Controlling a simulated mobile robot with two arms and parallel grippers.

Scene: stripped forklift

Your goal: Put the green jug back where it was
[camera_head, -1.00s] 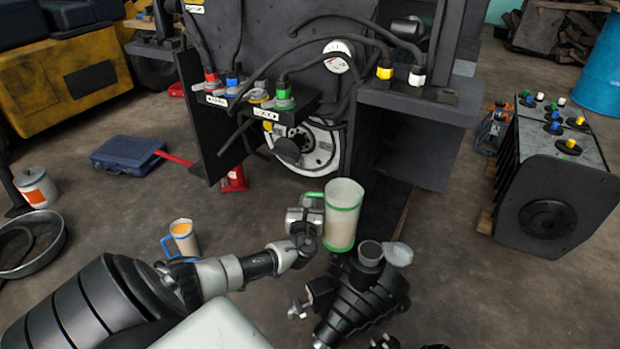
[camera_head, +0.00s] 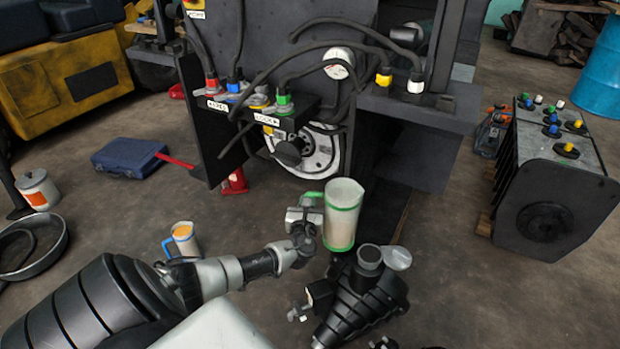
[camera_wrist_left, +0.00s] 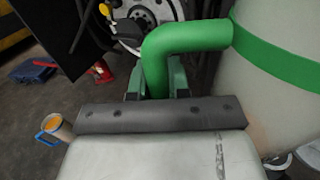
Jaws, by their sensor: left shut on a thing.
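The green jug (camera_head: 342,215) is a pale, translucent cylinder with green bands and a green handle. It is upright at the middle of the head view, in front of the forklift. My left gripper (camera_head: 308,207) is at its handle, on the jug's left side. In the left wrist view the gripper (camera_wrist_left: 163,80) is shut on the green handle (camera_wrist_left: 168,60), and the jug's body (camera_wrist_left: 275,75) fills the right side. Whether the jug's base touches anything is hard to tell. My right arm is folded low in the head view, and its fingertips are not clear.
A small jug with a blue handle (camera_head: 184,239) and orange contents stands on the floor to the left. A metal pan (camera_head: 35,245), a white can (camera_head: 38,188) and a blue case (camera_head: 127,156) lie further left. A black battery block (camera_head: 555,185) stands at right.

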